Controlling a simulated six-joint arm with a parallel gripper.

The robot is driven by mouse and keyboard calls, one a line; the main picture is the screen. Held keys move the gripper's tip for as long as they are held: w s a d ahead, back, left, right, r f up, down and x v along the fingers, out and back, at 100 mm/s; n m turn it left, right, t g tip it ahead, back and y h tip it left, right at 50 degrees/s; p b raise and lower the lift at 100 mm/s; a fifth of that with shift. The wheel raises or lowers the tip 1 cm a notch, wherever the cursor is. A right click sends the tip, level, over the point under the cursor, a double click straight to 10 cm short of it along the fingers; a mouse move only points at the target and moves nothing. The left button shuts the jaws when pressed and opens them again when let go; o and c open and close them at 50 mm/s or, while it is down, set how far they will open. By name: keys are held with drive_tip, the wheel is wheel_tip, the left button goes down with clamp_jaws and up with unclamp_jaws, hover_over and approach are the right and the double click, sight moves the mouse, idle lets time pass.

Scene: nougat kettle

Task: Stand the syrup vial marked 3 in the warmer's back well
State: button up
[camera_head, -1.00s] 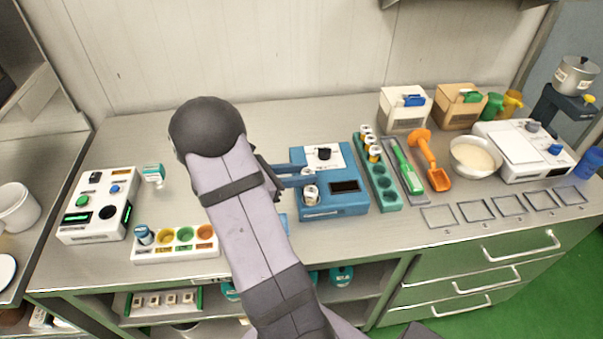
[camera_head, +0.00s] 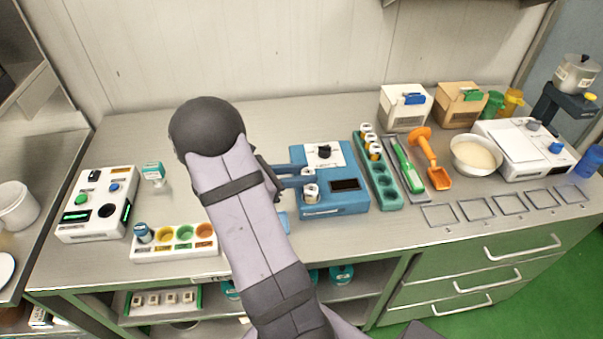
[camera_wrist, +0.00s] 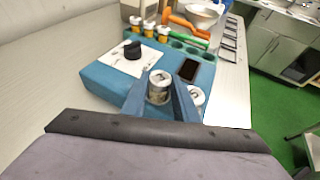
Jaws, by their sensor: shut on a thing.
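The blue warmer (camera_head: 335,206) stands mid-counter, with a dark dial, a dark display and wells on its left side. My gripper (camera_head: 306,177) reaches in from the left over the warmer's back well. Its blue fingers are shut on a white-capped vial (camera_wrist: 159,87), upright between them in the wrist view. I cannot tell whether its base is in the well or just above it, and its number is not readable. A second white-capped vial (camera_head: 311,193) stands in the front well; it shows partly behind the right finger in the wrist view (camera_wrist: 196,97).
Right of the warmer is a green rack (camera_head: 383,187) with several vials at its back end and empty holes in front. A green brush, an orange scoop (camera_head: 432,165) and a bowl (camera_head: 476,154) lie beyond. A white tray (camera_head: 176,251) with coloured wells is at left.

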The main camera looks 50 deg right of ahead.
drive_tip(key=shift+f, duration=0.2)
drive_tip(key=o, duration=0.8)
drive_tip(key=p+v, duration=0.4)
drive_tip(key=v, duration=0.7)
drive_tip(key=shift+p, duration=0.35)
idle(0.5)
drive_tip(key=s+a+m+t+y, duration=0.2)
drive_tip(key=a+m+y, duration=0.4)
drive_tip(key=a, duration=0.7)
drive_tip(key=s+a+f+m+t+y, duration=0.1)
drive_tip(key=s+a+m+t+y, duration=0.2)
drive_tip(key=a, duration=0.9)
drive_tip(key=s+m+y, duration=0.2)
drive_tip(key=m+y, duration=0.1)
drive_tip(key=m, duration=0.1)
drive_tip(key=shift+a+f+m+y, duration=0.3)
drive_tip(key=shift+a, duration=0.1)
